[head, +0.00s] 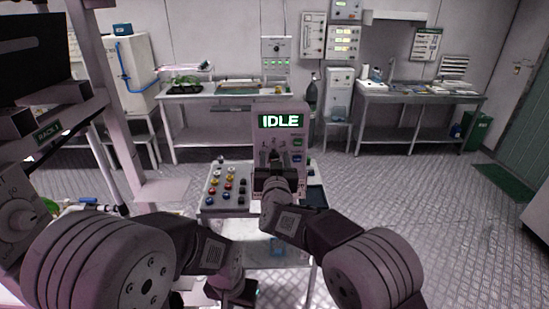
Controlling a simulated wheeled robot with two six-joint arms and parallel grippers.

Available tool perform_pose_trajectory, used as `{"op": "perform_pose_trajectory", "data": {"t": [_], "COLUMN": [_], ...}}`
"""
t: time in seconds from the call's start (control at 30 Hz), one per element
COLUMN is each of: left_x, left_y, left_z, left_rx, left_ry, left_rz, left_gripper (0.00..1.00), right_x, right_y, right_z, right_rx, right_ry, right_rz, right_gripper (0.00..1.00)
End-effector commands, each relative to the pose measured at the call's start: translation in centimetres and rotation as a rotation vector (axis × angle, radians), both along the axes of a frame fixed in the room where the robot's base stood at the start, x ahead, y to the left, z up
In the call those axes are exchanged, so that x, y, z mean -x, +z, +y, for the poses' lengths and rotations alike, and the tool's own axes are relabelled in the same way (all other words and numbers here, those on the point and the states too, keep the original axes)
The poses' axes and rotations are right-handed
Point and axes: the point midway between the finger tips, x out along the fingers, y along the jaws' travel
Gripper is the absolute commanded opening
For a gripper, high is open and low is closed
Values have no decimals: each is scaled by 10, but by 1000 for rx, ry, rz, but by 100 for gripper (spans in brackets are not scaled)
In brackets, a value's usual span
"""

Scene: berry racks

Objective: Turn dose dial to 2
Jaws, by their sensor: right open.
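A pale upright device (293,113) stands on a small cart, with a lit screen (281,121) reading IDLE. Below the screen are small dial markings, and the dose dial among them is mostly hidden by my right gripper. My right gripper (272,158) is open, right in front of the dial area. I cannot tell whether its fingers touch the dial, nor which number the dial points to. My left gripper (236,288) is low at the bottom centre, small and dark, beside the cart; its jaws cannot be made out.
A tray of coloured caps (227,187) stands left of the device on the cart. A green and a blue button (297,157) sit on the device's right side. A rack with a large dial (17,215) is at the far left.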

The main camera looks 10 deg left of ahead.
Motion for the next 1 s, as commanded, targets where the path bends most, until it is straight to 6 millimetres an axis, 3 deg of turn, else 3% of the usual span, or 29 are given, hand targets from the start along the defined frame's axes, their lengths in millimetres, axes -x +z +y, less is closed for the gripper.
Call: {"op": "perform_pose_trajectory", "data": {"t": [0.07,0.1,0.27,0.67,1.0], "left_x": [0,0,0,0,0], "left_y": [0,0,0,-8,-34], "left_z": [0,0,0,0,0], "left_rx": [0,0,0,0,0], "left_ry": [0,0,0,0,0], "left_rz": [0,0,0,0,0], "left_gripper": [36,36,36,36,36], "right_x": [0,0,1,1,0], "right_y": [0,0,0,-3,-5], "right_z": [0,0,0,0,0], "right_rx": [0,0,0,-61,-320], "right_ry": [0,0,1,1,0], "right_rz": [0,0,1,19,92], "right_gripper": [49,44,0,0,0]}}
